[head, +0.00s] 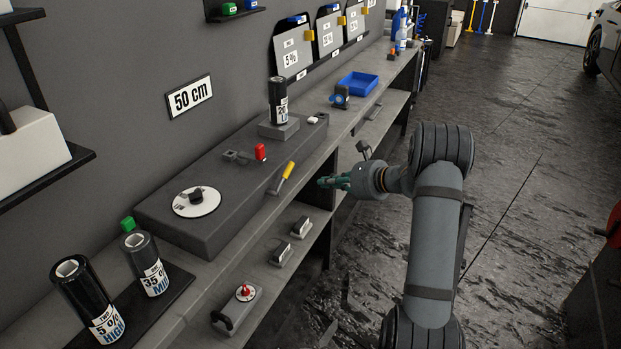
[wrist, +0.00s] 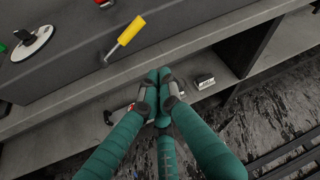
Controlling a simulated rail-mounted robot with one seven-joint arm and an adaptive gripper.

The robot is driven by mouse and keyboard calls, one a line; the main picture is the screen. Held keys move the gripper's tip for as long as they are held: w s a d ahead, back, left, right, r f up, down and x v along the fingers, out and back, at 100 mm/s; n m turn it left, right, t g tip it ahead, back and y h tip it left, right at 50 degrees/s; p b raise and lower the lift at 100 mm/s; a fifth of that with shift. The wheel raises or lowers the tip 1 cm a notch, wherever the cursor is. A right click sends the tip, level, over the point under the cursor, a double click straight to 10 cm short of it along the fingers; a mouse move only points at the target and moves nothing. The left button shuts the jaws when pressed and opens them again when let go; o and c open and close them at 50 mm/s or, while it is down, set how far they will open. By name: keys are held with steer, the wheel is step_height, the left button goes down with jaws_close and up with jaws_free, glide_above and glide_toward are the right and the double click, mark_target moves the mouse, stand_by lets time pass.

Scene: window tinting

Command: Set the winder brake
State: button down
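The winder is a long dark grey block (head: 225,215) on the bench. A lever with a yellow handle (head: 284,178) sticks out at its front edge, tilted up to the right; the lever also shows in the wrist view (wrist: 131,30). No label on it is readable, so I cannot confirm that it is the brake. A round white dial with a black knob (head: 196,201) and a red piece (head: 260,152) are on top of the block. My gripper (head: 322,182) is to the right of the lever, in front of the bench and apart from it. Its teal fingertips (wrist: 162,76) are together and empty.
A black roll (head: 278,102) stands on the block's far end. Two more rolls (head: 145,262) stand at near left. The shelf below holds small grey tools (head: 301,227) and a device with a red knob (head: 245,292). The floor on the right is clear.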

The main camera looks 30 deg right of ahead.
mark_target(284, 177)
steer(key=p+x, duration=0.1)
steer(key=x, duration=0.8)
steer(key=shift+w+a+f, duration=0.15)
steer(key=shift+w, duration=0.1)
steer(key=r, duration=0.1)
steer(key=a+r+p, duration=0.1)
steer(key=r+p, duration=0.1)
steer(key=shift+s+a+r, duration=0.2)
steer(key=shift+a+r, duration=0.05)
steer(key=shift+a, duration=0.1)
steer(key=shift+d+b, duration=0.1)
steer(key=shift+b, duration=0.4)
steer(key=shift+r+b, duration=0.25)
steer(key=shift+b, duration=0.05)
